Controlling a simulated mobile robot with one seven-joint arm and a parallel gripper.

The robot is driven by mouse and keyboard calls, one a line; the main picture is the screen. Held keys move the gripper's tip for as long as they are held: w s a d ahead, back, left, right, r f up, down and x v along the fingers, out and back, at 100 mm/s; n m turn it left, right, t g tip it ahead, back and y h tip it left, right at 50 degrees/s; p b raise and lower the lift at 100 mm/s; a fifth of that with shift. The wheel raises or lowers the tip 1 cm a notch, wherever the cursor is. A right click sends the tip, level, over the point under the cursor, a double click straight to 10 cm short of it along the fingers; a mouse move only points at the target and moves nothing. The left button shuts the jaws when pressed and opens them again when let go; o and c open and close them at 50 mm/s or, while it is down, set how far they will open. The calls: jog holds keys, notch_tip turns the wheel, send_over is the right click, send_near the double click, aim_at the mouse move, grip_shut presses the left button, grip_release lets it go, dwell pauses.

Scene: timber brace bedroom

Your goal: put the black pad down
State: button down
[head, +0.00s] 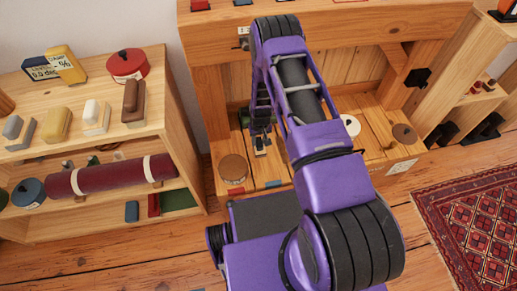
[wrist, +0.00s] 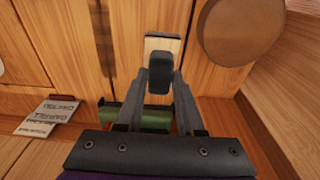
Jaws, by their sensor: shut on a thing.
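The black pad (wrist: 160,73) is a small dark block with rounded corners. In the wrist view it sits between the two fingertips of my gripper (wrist: 161,82), which is shut on it. A pale, wood-coloured piece (wrist: 162,43) shows just beyond the pad; I cannot tell whether they are joined. In the head view my gripper (head: 261,140) points down over the low wooden shelf (head: 284,165) of the bench, and the pad is too small to make out clearly. Whether the pad touches the boards is not clear.
A round brown disc (wrist: 240,28) lies close to the pad; it also shows in the head view (head: 232,168). A green cylinder (wrist: 135,117) lies near the fingers. A white round thing (head: 350,126) and another brown disc (head: 404,134) are farther right. Bare boards lie between them.

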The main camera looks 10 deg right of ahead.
aim_at(260, 145)
jog(key=shift+f+b, duration=0.4)
jog(key=shift+f, duration=2.1)
jog(key=shift+f, duration=0.1)
jog(key=c, duration=0.5)
grip_release()
jog(key=r, duration=0.4)
jog(key=s+r+p, duration=0.1)
jog(key=r, duration=0.3)
jog(key=r+p, duration=0.1)
jog(key=r, duration=0.3)
jog(key=shift+s, duration=0.2)
jog(key=shift+r, duration=0.1)
